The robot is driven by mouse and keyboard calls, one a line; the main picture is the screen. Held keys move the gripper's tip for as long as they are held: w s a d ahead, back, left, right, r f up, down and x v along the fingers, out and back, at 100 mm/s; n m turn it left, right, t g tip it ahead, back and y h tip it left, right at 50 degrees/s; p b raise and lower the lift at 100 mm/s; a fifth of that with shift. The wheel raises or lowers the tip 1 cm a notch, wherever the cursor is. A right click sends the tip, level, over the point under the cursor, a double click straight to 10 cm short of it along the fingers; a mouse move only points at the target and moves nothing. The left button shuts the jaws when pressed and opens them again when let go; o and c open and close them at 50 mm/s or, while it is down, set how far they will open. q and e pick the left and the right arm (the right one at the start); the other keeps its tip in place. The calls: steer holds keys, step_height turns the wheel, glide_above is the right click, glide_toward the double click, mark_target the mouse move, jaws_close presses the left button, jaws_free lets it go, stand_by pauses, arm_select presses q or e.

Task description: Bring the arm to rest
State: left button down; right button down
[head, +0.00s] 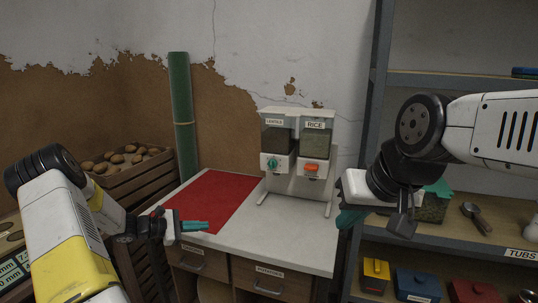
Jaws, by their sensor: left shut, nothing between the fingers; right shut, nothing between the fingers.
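My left arm comes in from the left, and its gripper (205,226) with teal fingers is shut and empty over the front edge of the red mat (212,197). My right arm comes in from the right and bends down. Its gripper (348,218) points downward, shut and empty, near the right edge of the white counter (290,239), to the right of the dispenser. Part of its fingers is hidden behind its own body.
A two-bin dispenser (299,150), one bin labelled RICE, stands on the counter. A potato crate (130,178) and a green roll (182,115) are at the left. A metal shelf (463,78) with a scoop (476,217) and coloured tubs (417,285) fills the right. The counter's front middle is clear.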

arm_select(q)
steer(key=s+d+r+m+g+y, duration=0.25)
steer(key=s+d+r+m, duration=0.25)
steer(key=s+r, duration=0.3)
steer(key=s+d+r+m+g+y, duration=0.25)
steer(key=s+d+r+m, duration=0.3)
steer(key=r, duration=0.45)
steer(key=s+r+m+t+y, duration=0.2)
steer(key=s+r+m, duration=0.2)
steer(key=s, duration=0.6)
steer(key=s+r+m+t+y, duration=0.1)
steer(key=s+r+m+y, duration=0.2)
steer(key=s, duration=0.7)
step_height(320, 180, up, 2)
steer(key=shift+r+m+t, duration=0.2)
steer(key=shift+m+t, duration=0.2)
steer(key=shift+m, duration=0.15)
